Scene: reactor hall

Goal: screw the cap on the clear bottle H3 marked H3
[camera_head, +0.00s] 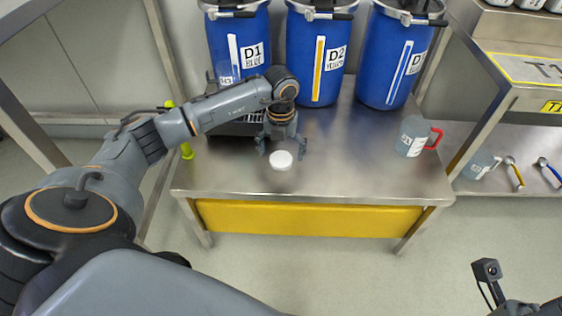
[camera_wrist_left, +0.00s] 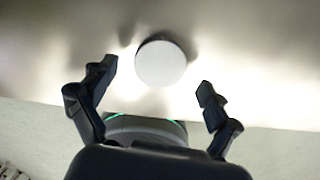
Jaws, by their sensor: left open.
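A round white cap (camera_head: 281,160) lies on the steel table (camera_head: 340,180), near its front edge. In the left wrist view the cap (camera_wrist_left: 161,63) shows beyond and between the spread fingers. My left gripper (camera_head: 282,149) is open and points down over the cap, with no finger seen touching it. It also shows open in the left wrist view (camera_wrist_left: 157,77). A clear bottle (camera_head: 228,72) with a small white label, which looks like H3, stands at the back left in front of drum D1. My left arm hides its lower part.
Blue drums D1 (camera_head: 237,38), D2 (camera_head: 319,55) and a third (camera_head: 398,60) line the table's back. A dark rack (camera_head: 238,127) sits under my left arm. A clear jug with a red handle (camera_head: 412,138) stands at the right. The table's middle is clear.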

